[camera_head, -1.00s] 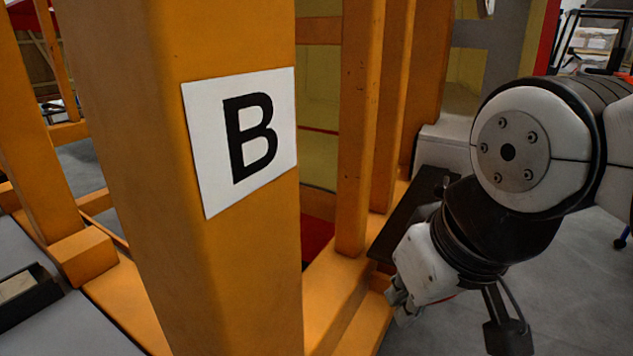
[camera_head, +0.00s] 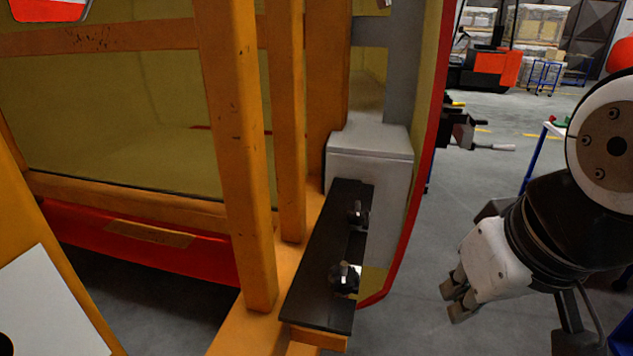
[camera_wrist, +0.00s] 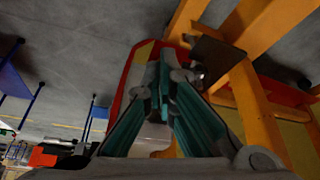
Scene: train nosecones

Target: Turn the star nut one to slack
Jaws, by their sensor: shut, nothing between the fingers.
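Two dark star-shaped knobs, one nearer (camera_head: 345,278) and one farther (camera_head: 357,213), stand on a dark flat plate (camera_head: 322,262) fixed on the orange frame. I cannot tell which of them is star nut one. My gripper (camera_head: 456,298) is to the right of the plate, apart from both knobs, over open floor. In the wrist view my gripper (camera_wrist: 163,72) has its fingers together and empty. The plate (camera_wrist: 217,50) shows there just beyond the fingers, at the right, its knobs not clearly made out.
Orange posts (camera_head: 238,150) rise left of the plate. A pale grey box (camera_head: 385,165) stands behind it, beside a red-edged yellow panel (camera_head: 432,110). A white sign (camera_head: 50,305) is on the near post. Grey floor (camera_head: 420,300) lies open between plate and gripper.

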